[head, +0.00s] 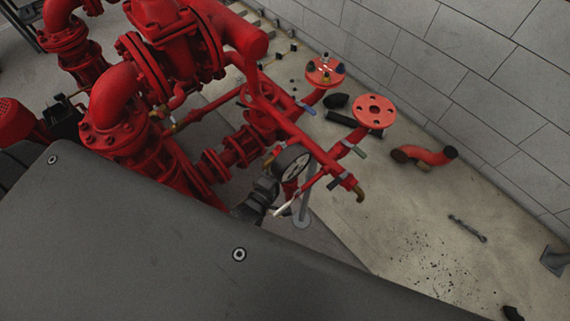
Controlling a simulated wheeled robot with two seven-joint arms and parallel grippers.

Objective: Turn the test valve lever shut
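A thin pale lever (284,210) sticks out under the round pressure gauge (294,166) on the red pipework. It looks like the test valve lever, but I cannot be sure. A dark grey part beside the gauge (258,200) looks like my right gripper, close to the pale lever. Its fingers are not clear, and I cannot tell whether it touches the lever. My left gripper is not in view.
My dark body panel covers the lower left. Large red pump pipes (125,110) stand behind it. Two red flanges (374,111) (325,71) stand near the block wall (450,70).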

